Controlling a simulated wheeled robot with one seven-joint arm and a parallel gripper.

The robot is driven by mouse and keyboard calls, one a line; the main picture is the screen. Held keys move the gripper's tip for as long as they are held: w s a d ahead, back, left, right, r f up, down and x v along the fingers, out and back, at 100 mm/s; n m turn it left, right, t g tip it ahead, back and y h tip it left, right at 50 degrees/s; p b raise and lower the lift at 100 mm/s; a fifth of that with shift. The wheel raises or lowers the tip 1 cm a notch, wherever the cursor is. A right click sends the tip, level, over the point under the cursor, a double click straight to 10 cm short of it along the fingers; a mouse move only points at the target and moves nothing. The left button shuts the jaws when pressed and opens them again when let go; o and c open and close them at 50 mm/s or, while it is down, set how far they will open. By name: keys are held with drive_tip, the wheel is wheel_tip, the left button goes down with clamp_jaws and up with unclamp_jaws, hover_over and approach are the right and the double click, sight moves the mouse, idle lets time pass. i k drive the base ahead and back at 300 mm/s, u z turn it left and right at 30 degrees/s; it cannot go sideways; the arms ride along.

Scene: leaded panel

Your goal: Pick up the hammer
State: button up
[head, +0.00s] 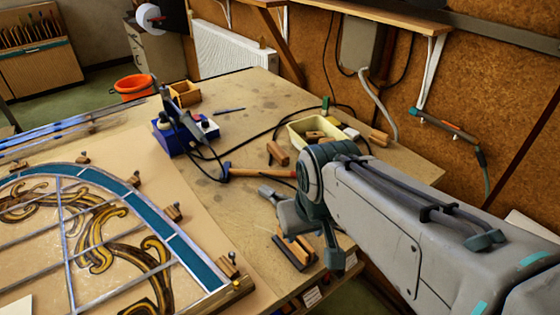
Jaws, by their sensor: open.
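The hammer (262,173) lies on the workbench, with its dark blue head at the left and its orange-brown wooden handle running right. The handle's right end comes close to my arm in the picture. My gripper (300,228) is open and empty, in front of and to the right of the hammer. It is apart from the hammer. My wrist and forearm hide part of the bench behind them.
The leaded panel (150,238) fills the left of the bench. A blue box (185,137) with a tool and dark cable stands behind the hammer. A cream tray (300,133) and a wooden block (277,153) are behind it to the right. Wooden pieces (290,252) lie below my gripper.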

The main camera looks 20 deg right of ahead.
sight(226, 166)
drive_tip(key=u, duration=3)
drive_tip(key=k, duration=0.8)
drive_tip(key=z, duration=2.4)
drive_tip(key=i, duration=0.5)
drive_tip(key=u, duration=0.1)
